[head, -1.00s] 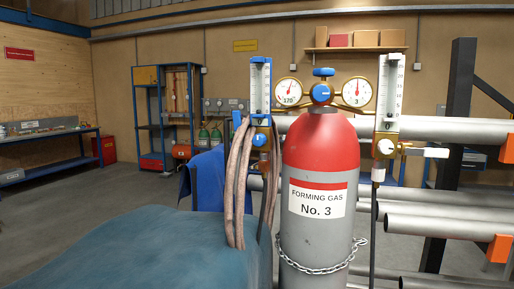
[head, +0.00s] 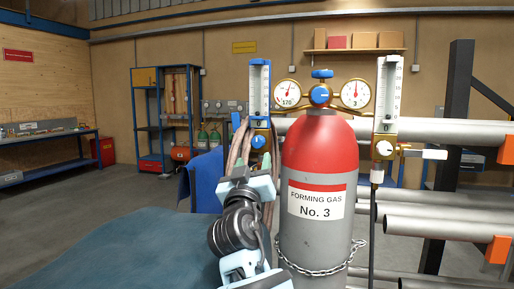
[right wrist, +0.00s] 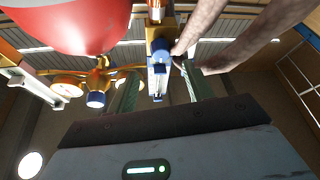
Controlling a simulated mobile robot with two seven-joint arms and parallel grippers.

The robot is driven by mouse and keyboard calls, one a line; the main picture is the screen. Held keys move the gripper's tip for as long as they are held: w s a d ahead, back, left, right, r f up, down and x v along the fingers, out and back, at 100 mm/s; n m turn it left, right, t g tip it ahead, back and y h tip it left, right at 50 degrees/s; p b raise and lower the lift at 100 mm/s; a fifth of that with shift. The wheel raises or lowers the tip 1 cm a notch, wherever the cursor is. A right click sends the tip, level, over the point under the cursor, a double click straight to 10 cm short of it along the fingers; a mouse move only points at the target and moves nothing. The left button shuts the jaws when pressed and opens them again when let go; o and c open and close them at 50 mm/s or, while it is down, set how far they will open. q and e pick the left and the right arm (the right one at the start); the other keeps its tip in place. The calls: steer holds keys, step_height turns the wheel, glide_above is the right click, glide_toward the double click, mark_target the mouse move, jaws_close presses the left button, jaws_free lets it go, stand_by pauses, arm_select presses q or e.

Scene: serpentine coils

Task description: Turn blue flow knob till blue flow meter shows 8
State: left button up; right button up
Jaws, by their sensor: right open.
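The blue flow meter (head: 260,88) is an upright clear tube in a blue frame, left of the red-topped gas cylinder. Its reading is too small to make out. The round blue flow knob (head: 259,141) is on the brass block at its foot. My right gripper (head: 252,171) is open, just below the knob and in front of the hoses; it looks apart from the knob. In the right wrist view the blue flow meter (right wrist: 158,78) shows between the finger outlines. My left gripper is not in view.
The forming gas cylinder (head: 318,150) stands close right of my gripper, held by a chain (head: 320,270). A regulator (head: 320,95) with two gauges tops it. A white flow meter (head: 389,95) is at right. Copper-coloured hoses (right wrist: 235,45) hang beside the blue meter.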

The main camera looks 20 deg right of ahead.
mark_target(258, 146)
steer(key=x, duration=0.6)
steer(key=shift+w+d+p, duration=0.15)
steer(key=shift+w+p, duration=0.1)
steer(key=shift+p, duration=0.05)
steer(key=shift+w+d+r, duration=0.3)
steer(key=shift+w, duration=0.25)
